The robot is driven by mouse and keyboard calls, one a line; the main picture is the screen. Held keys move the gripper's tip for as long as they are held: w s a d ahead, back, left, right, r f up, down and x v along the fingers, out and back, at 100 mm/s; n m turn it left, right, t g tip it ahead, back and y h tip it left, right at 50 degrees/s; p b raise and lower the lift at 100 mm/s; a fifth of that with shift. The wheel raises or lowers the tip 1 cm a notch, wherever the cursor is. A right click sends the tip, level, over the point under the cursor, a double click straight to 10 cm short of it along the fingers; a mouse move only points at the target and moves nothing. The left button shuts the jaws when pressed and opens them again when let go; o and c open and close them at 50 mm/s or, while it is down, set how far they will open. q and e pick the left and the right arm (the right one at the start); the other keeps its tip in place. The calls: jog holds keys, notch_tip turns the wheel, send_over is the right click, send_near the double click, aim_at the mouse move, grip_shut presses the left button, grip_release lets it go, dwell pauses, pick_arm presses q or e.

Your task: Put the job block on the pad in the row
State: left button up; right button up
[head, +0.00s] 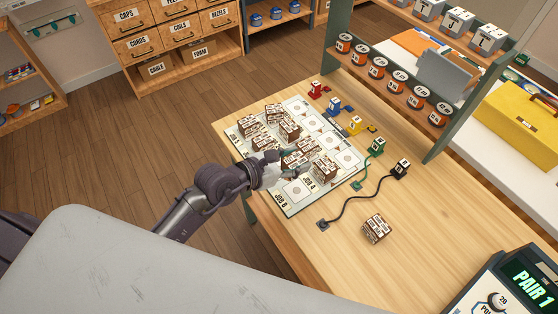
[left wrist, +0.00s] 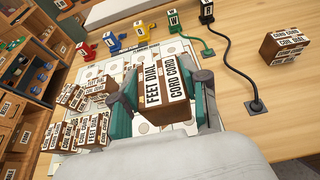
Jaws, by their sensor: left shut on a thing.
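My left gripper (head: 300,167) is over the near part of a pale board (head: 268,196) on the wooden table. It is shut on a brown block (left wrist: 165,92) with white word strips, which read FEET DIAL and CORD CORD in the left wrist view. I cannot tell whether this block touches the board. Similar blocks (head: 275,113) stand in rows on the board beside it, also seen in the left wrist view (left wrist: 91,130). Bare pads with round marks (head: 348,158) lie along the board's right side. JOB 4 and JOB 8 labels show at the near edge. My right gripper is not in view.
Another worded block (head: 376,228) lies alone on the table to the right. Small coloured plugs, including a green one (head: 377,147) and a black one (head: 400,168) with a cord, stand beyond the board. A rack of cans (head: 378,67) and a PAIR 1 display (head: 528,285) flank the table.

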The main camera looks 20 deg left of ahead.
pick_arm(q)
jog(key=w+a+f, duration=0.4)
jog(key=a, duration=0.1)
jog(key=shift+w+b, duration=0.1)
jog(key=shift+b, duration=0.3)
jog(key=shift+a+f+b, duration=0.1)
jog(key=shift+f+b, duration=0.25)
jog(key=shift+f, duration=1.65)
jog(key=shift+f, duration=0.1)
jog(key=o, duration=1.2)
jog(key=shift+c, duration=0.2)
